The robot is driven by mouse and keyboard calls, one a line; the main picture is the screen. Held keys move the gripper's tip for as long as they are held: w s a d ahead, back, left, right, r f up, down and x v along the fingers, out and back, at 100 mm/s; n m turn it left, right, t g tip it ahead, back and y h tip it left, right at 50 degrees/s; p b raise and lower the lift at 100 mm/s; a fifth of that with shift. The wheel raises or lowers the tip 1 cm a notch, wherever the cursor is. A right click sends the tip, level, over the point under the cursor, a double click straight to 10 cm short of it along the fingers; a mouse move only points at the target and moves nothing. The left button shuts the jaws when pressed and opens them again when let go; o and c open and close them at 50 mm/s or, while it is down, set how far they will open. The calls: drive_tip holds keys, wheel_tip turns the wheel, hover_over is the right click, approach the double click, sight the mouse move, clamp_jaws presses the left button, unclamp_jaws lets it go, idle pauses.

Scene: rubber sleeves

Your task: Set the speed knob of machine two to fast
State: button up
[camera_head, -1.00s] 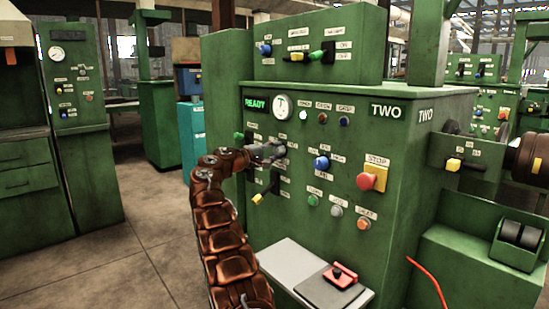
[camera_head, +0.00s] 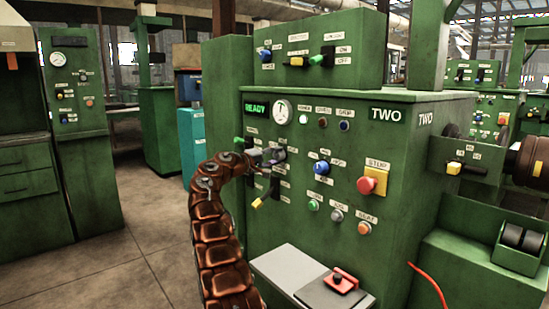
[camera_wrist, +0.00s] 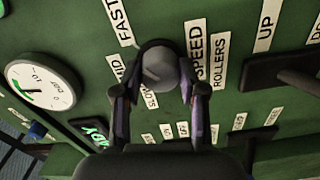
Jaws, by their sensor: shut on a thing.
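Machine two (camera_head: 335,250) is a green cabinet marked TWO, with a lit READY display. Its speed knob (camera_wrist: 160,68) is grey and round, beside a SPEED ROLLERS label in the wrist view. Labels FAST, MID and SLOW lie to its left. My gripper (camera_wrist: 161,90) is shut on the knob, with one finger on each side of it. Which label the knob points to is not clear. In the head view, my gripper (camera_head: 264,158) is at the left part of the panel, and my arm and gripper partly hide the knob area.
A yellow-tipped lever (camera_head: 258,203) sits just below my gripper. A blue knob (camera_head: 321,168) and a red stop button (camera_head: 368,186) are to the right. A dial gauge (camera_wrist: 42,86) is left of the knob in the wrist view. Open floor lies left of my arm.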

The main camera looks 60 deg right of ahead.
drive_tip(key=shift+f, duration=0.15)
drive_tip(key=o, duration=1)
drive_tip(key=shift+c, duration=0.2)
drive_tip(key=shift+o, duration=0.9)
drive_tip(key=shift+r, duration=0.2)
drive_tip(key=shift+f, duration=0.1)
drive_tip(key=shift+a, duration=0.1)
